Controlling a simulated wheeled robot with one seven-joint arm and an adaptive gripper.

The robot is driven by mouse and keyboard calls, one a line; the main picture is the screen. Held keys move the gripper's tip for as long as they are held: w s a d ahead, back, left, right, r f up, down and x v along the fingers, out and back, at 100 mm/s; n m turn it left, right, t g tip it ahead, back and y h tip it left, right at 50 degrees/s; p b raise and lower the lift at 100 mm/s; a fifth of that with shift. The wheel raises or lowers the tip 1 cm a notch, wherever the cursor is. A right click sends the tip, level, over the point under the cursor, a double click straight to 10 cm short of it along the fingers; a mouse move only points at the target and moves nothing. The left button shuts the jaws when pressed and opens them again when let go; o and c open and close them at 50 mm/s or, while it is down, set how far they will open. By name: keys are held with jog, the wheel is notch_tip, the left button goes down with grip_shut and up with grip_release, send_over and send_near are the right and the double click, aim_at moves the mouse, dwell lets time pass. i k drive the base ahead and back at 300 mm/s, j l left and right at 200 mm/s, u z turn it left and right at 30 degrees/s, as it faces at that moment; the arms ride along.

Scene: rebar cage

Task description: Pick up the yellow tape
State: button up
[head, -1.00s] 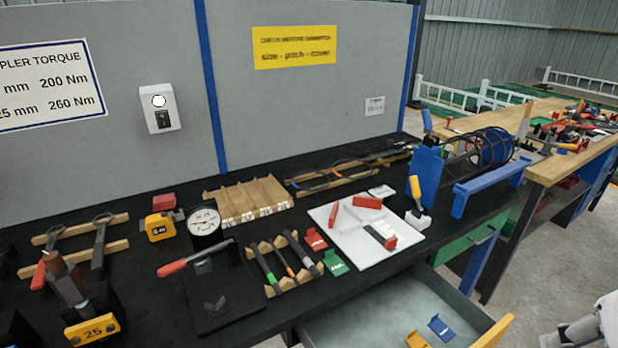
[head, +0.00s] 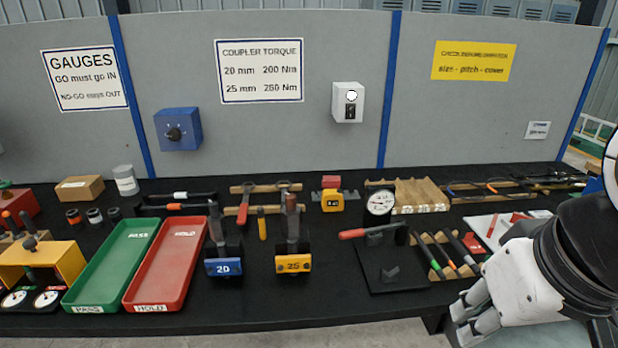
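The yellow tape measure (head: 332,201) stands on the black bench top in the middle of the head view, near the back. A red block sits just behind it, and a grey toothed piece shows beside it. My gripper (head: 466,322) is at the lower right, in front of the bench's front edge. It is well to the right of the tape and nearer to me. Its two pale fingers look apart with nothing between them.
The dial gauge (head: 380,203) stands right of the tape, with the black red-handled press (head: 385,262) in front. The yellow 25 stand (head: 293,262) and blue 20 stand (head: 224,265) are nearer. Red (head: 150,298) and green (head: 82,290) trays lie left.

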aim_at(332, 200)
jog(key=u, duration=0.15)
jog(key=i+j+z, duration=0.4)
jog(key=i+j, duration=0.55)
jog(key=j, duration=0.15)
